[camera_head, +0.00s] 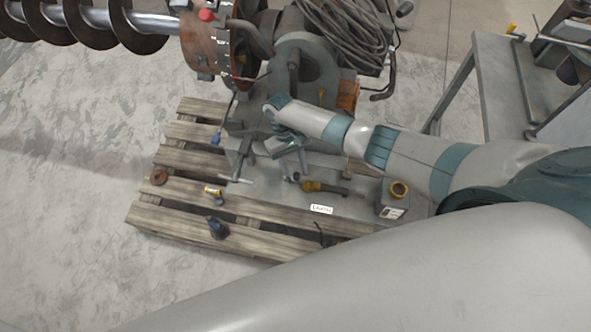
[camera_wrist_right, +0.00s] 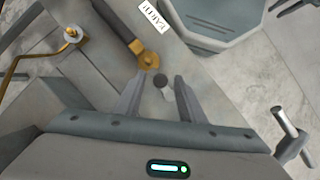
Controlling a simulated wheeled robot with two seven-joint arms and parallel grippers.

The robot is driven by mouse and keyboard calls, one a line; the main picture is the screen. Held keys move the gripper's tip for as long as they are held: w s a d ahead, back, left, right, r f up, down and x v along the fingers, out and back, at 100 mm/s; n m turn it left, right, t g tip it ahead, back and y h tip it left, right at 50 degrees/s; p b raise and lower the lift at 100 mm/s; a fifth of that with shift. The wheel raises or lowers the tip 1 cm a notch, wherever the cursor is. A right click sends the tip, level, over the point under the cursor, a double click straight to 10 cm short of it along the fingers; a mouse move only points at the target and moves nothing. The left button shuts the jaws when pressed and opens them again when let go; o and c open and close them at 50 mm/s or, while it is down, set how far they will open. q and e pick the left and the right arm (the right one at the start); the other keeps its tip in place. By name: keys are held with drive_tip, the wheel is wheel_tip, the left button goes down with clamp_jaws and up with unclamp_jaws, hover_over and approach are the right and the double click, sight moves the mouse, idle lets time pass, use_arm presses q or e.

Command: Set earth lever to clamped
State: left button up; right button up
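A white label (camera_head: 321,209), which appears to read EARTH, lies on the grey plate; it also shows in the wrist view (camera_wrist_right: 154,17). Near it is a lever with a dark bar and a yellow-brass round end (camera_head: 310,187), apparently the earth lever; its brass end (camera_wrist_right: 148,59) lies just beyond my fingertips. My right gripper (camera_head: 300,162) reaches down over the plate from the right. In the wrist view its fingers (camera_wrist_right: 157,88) are apart, with a short dark-capped peg (camera_wrist_right: 163,86) showing between them. I cannot tell whether they touch it. My left gripper is out of view.
A bent brass rod (camera_wrist_right: 40,55) lies left in the wrist view, and a T-handle (camera_wrist_right: 285,125) stands right. A wooden pallet (camera_head: 175,210) carries the machine (camera_head: 300,62) with its auger and coiled cable. A grey box with a yellow ring (camera_head: 391,211) stands right. Floor left is clear.

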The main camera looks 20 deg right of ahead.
drive_tip(key=b+v, duration=0.1)
drive_tip(key=v, duration=0.6)
drive_tip(key=shift+r, duration=0.25)
drive_tip(key=shift+f, duration=0.1)
idle(0.4)
